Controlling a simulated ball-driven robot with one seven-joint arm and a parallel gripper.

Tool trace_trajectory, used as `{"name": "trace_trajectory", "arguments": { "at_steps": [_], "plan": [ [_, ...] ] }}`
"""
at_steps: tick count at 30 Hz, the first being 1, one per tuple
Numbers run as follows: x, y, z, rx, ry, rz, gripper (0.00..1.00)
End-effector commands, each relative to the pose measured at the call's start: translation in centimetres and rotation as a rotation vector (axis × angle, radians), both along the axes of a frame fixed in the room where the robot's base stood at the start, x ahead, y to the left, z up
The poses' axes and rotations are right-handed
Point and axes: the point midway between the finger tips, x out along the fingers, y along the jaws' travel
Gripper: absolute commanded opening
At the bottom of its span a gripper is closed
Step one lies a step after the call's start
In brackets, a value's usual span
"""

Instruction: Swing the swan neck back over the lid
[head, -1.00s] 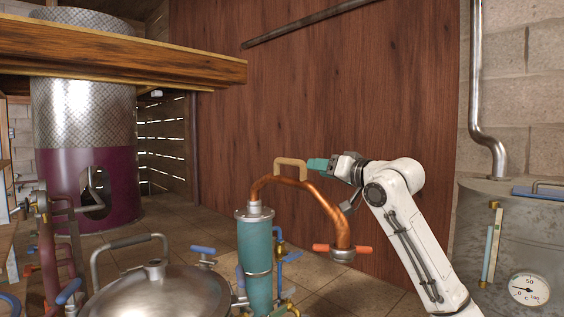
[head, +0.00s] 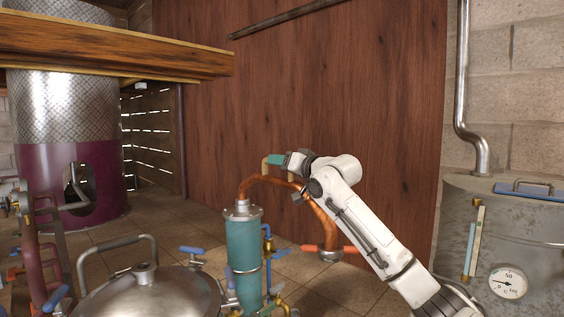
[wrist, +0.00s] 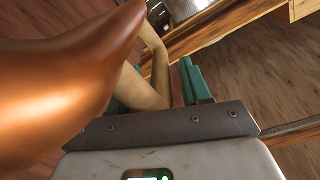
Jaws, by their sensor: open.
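The copper swan neck (head: 262,180) rises from the top of the teal column (head: 244,250) and arches right, away from the lid. Its free end hangs down to a coupling with red handles (head: 331,249). The domed steel lid (head: 150,292) is at the lower left, with a grey handle on top. My gripper (head: 272,160) is open at the neck's tan handle (head: 264,173), which its teal fingers partly hide. In the wrist view the tan handle (wrist: 143,88) runs down between the fingers, and the copper neck (wrist: 55,75) fills the left side. Contact cannot be told.
A grey metal tank (head: 525,235) with a dial stands at the right. A wooden beam (head: 120,55) crosses the upper left. Blue-handled valves (head: 192,250) sit between lid and column. The space above the lid looks clear.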

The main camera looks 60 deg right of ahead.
Motion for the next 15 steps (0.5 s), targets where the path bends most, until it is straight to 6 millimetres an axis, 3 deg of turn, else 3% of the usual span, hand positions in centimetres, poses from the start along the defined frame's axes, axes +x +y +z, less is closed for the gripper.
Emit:
{"name": "trace_trajectory", "arguments": {
  "at_steps": [7,15],
  "plan": [
    [0.07,0.01,-0.01,0.0,0.0,0.001,0.47],
    [0.05,0.02,0.02,0.0,-0.001,0.0,0.22]
  ]
}}
